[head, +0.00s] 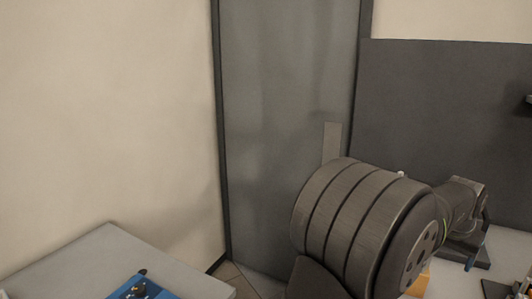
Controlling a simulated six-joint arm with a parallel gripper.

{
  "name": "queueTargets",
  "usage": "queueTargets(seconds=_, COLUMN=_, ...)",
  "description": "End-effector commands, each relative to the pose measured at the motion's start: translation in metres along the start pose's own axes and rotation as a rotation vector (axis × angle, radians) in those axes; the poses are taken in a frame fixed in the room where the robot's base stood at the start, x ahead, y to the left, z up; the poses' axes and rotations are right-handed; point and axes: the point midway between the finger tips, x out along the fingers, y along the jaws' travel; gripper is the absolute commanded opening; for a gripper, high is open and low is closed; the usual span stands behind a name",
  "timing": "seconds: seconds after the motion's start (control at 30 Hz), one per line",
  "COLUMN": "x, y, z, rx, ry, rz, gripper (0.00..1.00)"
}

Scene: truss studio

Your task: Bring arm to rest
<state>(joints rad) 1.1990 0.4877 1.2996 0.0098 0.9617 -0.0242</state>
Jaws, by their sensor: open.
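My own arm fills the lower right of the head view. Its large dark grey ribbed joint (345,220) stands close to the camera and hides much of what lies behind it. A smaller dark cylindrical part (458,205) shows just beyond it to the right; I cannot tell whether it belongs to my arm. I cannot make out my gripper or its fingertips in this view.
A grey tabletop (110,262) is at lower left, with a blue object (143,288) at its front edge. A pale surface (508,262) with dark items lies at right, under a dark panel (450,110). A grey door (285,110) stands behind.

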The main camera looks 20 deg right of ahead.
Motion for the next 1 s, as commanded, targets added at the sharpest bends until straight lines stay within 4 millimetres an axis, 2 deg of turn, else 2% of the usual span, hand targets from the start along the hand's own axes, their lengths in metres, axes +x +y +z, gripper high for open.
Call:
queueTargets(seconds=0.17, x=-0.023, y=0.030, z=0.004, rx=0.003, ry=0.002, rz=0.002, gripper=0.71)
queueTargets(seconds=0.2, x=-0.024, y=0.027, z=0.004, rx=-0.005, ry=0.000, rz=-0.002, gripper=0.71)
queueTargets(seconds=0.63, x=-0.013, y=-0.064, z=-0.007, rx=-0.121, ry=-0.001, rz=-0.050, gripper=0.71)
queueTargets(seconds=1.0, x=-0.009, y=-0.138, z=-0.007, rx=-0.213, ry=-0.002, rz=-0.088, gripper=0.71)
